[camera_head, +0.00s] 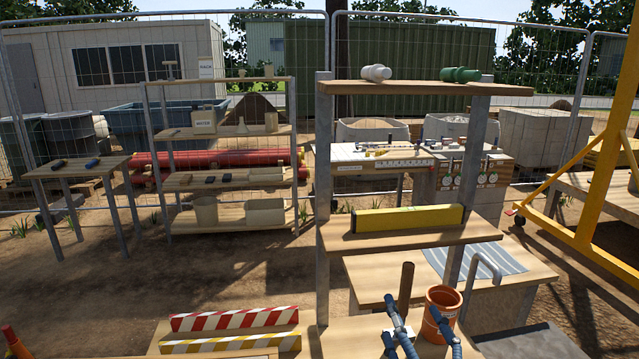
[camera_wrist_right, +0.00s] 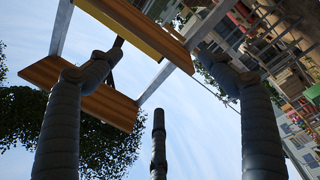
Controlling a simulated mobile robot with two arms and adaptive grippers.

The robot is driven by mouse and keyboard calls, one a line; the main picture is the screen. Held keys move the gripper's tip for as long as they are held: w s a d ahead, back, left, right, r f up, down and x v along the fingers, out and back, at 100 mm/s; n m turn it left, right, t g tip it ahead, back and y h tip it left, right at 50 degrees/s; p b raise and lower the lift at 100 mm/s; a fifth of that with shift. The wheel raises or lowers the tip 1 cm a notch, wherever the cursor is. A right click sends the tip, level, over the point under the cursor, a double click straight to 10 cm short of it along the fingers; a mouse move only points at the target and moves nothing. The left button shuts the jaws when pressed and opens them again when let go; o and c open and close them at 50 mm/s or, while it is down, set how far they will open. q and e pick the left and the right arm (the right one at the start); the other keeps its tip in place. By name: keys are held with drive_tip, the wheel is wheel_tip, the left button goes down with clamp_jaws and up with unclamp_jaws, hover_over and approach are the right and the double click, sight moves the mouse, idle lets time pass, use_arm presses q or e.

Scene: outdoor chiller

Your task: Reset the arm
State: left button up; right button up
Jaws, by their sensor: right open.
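My right gripper (camera_head: 408,322) shows at the bottom of the head view as dark blue-grey fingers, low at the front of the wooden shelf unit. It is open. I cannot tell whether the fingers touch either. My left gripper is not in view.
Above the right gripper, a shelf board (camera_head: 360,243) carries a yellow level (camera_head: 407,218). A higher board (camera_head: 425,88) holds white (camera_head: 376,73) and green (camera_head: 460,75) fittings. Red-white (camera_head: 234,319) and yellow-white (camera_head: 230,343) striped bars lie at left. A metal post (camera_head: 324,200) is close by.

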drive_tip(key=s+d+f+m+g+h, duration=0.25)
drive_tip(key=s+f+m+g, duration=0.2)
drive_tip(key=f, duration=0.35)
drive_tip(key=s+d+f+m+g+h, duration=0.1)
drive_tip(key=s+d+f+m+g, duration=0.3)
drive_tip(key=f, duration=0.5)
drive_tip(key=s+a+f+m+g+y, duration=0.15)
drive_tip(key=s+f+g, duration=0.35)
drive_tip(key=s, duration=0.6)
drive_tip(key=s+a+f+m+g, duration=0.1)
drive_tip(key=s+f+m+g, duration=0.1)
drive_tip(key=s+f, duration=0.6)
drive_tip(key=s+f+g, duration=0.1)
drive_tip(key=s+f, duration=0.1)
drive_tip(key=f, duration=1.1)
drive_tip(key=s+f, duration=0.2)
drive_tip(key=f, duration=1)
drive_tip(key=s+d+f, duration=0.1)
drive_tip(key=s+f, duration=0.6)
drive_tip(key=s, duration=0.1)
drive_tip(key=s+d+f+g, duration=0.1)
drive_tip(key=s+d+f, duration=0.1)
drive_tip(key=s+f, duration=0.6)
drive_tip(key=shift+s+d+f, duration=0.25)
drive_tip(key=shift+d, duration=0.05)
drive_tip(key=shift+g, duration=0.25)
